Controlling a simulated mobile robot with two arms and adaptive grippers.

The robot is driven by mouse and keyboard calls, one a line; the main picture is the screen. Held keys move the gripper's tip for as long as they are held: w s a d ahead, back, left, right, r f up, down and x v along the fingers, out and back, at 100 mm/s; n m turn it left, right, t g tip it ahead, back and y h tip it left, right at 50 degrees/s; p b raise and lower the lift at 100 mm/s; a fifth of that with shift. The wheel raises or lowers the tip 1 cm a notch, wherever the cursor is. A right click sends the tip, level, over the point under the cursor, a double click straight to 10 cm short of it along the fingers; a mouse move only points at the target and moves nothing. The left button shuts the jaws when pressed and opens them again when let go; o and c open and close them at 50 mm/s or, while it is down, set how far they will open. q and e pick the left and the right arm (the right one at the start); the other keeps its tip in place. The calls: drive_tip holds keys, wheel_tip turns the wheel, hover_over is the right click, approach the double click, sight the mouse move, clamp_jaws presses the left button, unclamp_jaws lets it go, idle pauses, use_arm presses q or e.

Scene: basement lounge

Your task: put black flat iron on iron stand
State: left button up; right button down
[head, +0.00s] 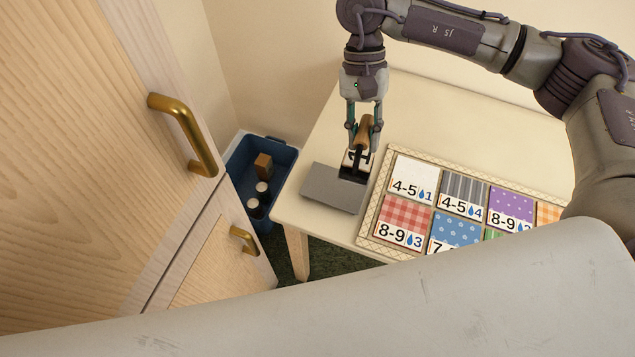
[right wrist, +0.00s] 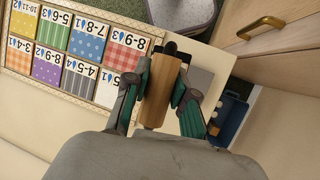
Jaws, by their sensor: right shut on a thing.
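The black flat iron (head: 353,174) has a wooden handle, which also shows in the right wrist view (right wrist: 157,92). My right gripper (head: 363,134) is shut on this handle from above. The iron stand (head: 328,190) looks like a flat grey slab at the table's left end; part of it shows in the right wrist view (right wrist: 201,82). The iron's dark body is over the back right part of the slab; I cannot tell whether it touches. My left gripper is not in view.
A framed board (head: 376,221) of patterned, numbered cloth squares lies right of the stand on the cream table (head: 440,115). A blue bin (head: 284,157) with a few small items stands left of the table. A wooden cabinet (head: 90,130) with brass handles is at left.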

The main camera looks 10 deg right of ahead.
drive_tip(key=m, duration=0.1)
drive_tip(key=f+m+y, duration=0.1)
drive_tip(key=m, duration=0.1)
drive_tip(key=shift+s+d, duration=0.15)
drive_tip(key=shift+s, duration=0.15)
drive_tip(key=d+m+t+y+b, duration=0.2)
drive_tip(key=d+m+t+y, duration=0.3)
drive_tip(key=m, duration=0.6)
drive_tip(key=w+a+f+g+h+p, duration=0.1)
drive_tip(key=w+a+f+p, duration=0.2)
drive_tip(key=a+f, duration=0.6)
wheel_tip(320, 180, down, 2)
drive_tip(key=shift+w+f+p, duration=0.25)
drive_tip(key=shift+w+p, duration=0.15)
drive_tip(key=shift+p, duration=0.15)
drive_tip(key=c, duration=1)
unclamp_jaws()
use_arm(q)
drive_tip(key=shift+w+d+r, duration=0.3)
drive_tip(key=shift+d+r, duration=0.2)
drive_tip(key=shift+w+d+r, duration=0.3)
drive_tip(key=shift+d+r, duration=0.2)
use_arm(e)
drive_tip(key=shift+o, duration=0.2)
drive_tip(key=shift+s, duration=0.1)
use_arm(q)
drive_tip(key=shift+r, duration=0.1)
